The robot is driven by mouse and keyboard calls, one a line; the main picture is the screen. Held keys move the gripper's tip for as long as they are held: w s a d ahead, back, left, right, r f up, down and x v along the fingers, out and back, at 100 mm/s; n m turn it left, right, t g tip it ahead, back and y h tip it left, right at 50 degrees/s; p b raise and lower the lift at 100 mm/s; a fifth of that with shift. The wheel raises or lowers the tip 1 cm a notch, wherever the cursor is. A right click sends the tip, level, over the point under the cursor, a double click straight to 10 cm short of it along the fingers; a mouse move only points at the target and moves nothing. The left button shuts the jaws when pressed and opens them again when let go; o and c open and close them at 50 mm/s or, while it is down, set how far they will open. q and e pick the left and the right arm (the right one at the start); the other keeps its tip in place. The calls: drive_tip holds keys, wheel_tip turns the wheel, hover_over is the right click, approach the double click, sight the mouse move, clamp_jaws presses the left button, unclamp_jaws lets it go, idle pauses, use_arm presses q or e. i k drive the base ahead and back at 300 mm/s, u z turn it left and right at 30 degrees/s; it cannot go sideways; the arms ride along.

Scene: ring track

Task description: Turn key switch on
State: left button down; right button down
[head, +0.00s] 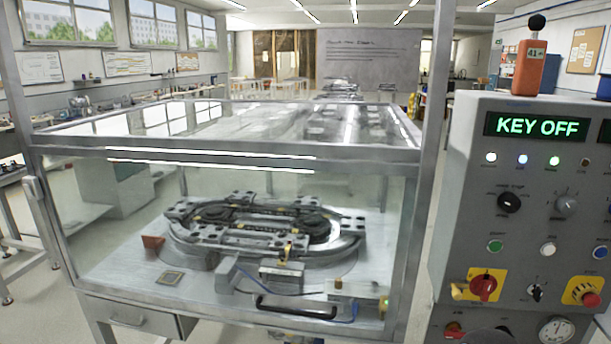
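The grey control panel (475,222) stands at the right side of the head view. Its display (534,125) reads "KEY OFF" in green letters. A small dark switch (536,292), which looks like the key switch, sits low on the panel. It lies between a red rotary switch on a yellow plate (483,286) and a red button on a yellow plate (584,292). The key's exact angle is too small to tell. Neither gripper is recognisable in view. A dark rounded shape at the bottom edge below the panel is cut off, and I cannot tell what it is.
A glass-walled case (240,164) with a metal frame fills the middle and left. Inside is an oval ring track (265,226). More knobs, such as a black one (508,201), and a gauge (556,329) crowd the panel. An orange block (535,76) stands on top.

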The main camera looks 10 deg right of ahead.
sight(535, 289)
drive_tip(key=u, duration=1.7)
drive_tip(key=i, duration=0.1)
drive_tip(key=z, duration=3.2)
drive_tip(key=k, duration=0.85)
drive_tip(key=z, duration=0.15)
drive_tip(key=i, duration=0.85)
drive_tip(key=u, duration=0.1)
